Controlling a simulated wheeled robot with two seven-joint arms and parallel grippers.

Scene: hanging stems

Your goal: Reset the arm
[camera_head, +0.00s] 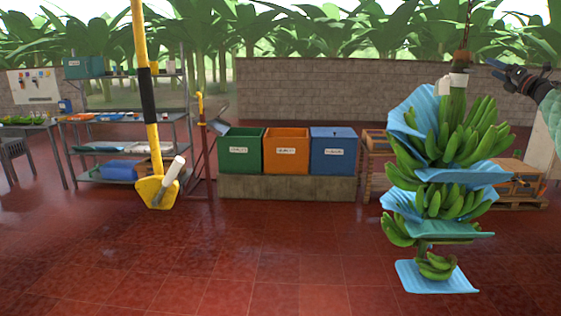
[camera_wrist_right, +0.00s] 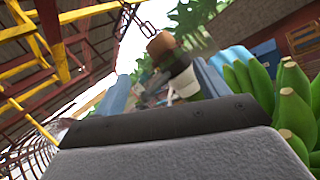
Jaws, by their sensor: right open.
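My right gripper (camera_head: 497,70) is open, at the upper right in the head view, just right of the top of a hanging banana stem. The stem hangs upright, with several green banana hands (camera_head: 462,130) and blue sheets (camera_head: 412,128) between them. Its top has a white band (camera_head: 455,80) and a brown piece below the hanging line. In the right wrist view, green bananas (camera_wrist_right: 292,105) show close at the right, and the stem top (camera_wrist_right: 165,50) shows beyond the gripper. My left gripper is not in either view.
A yellow pole (camera_head: 139,40) with a black sleeve and a yellow foot hangs at the left. Green (camera_head: 240,152), orange (camera_head: 286,152) and blue (camera_head: 333,152) bins stand on a low block (camera_head: 287,188). A metal shelf (camera_head: 90,121) stands at the left. The red floor in front is clear.

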